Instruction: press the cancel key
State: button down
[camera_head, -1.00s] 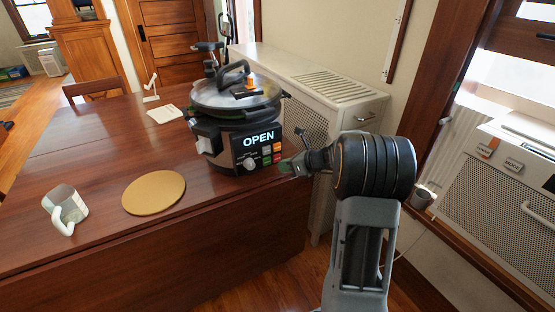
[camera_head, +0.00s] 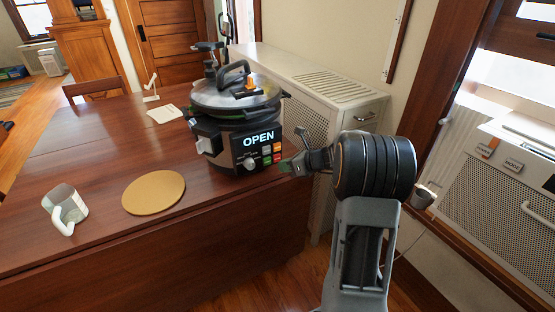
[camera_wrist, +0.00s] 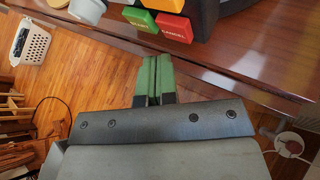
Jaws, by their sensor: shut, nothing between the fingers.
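The cooker (camera_head: 235,112) stands on the table with a lit "OPEN" display (camera_head: 258,138) and small coloured keys on its front. In the wrist view the red cancel key (camera_wrist: 174,27) reads "CANCEL", beside a green start key (camera_wrist: 140,20). My gripper (camera_wrist: 154,58) is shut and empty, its green fingertips side by side. In the wrist picture the tips lie just below the two keys, with a narrow strip of table edge showing between. In the head view my gripper (camera_head: 286,166) is close to the right of the key panel; contact is not visible.
A pale radiator cover (camera_head: 320,85) stands behind the cooker.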

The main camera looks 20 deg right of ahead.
dwell(0.7)
jog(key=shift+w+p, duration=0.35)
jog(key=shift+w, duration=0.05)
jog(key=shift+w+a, duration=0.1)
jog(key=shift+w, duration=0.3)
dwell(0.6)
jog(key=shift+s, duration=0.8)
jog(key=shift+s+d+p, duration=0.2)
jog(key=shift+s, duration=1.05)
jog(key=shift+s+d+p, duration=0.2)
jog(key=shift+s, duration=1.05)
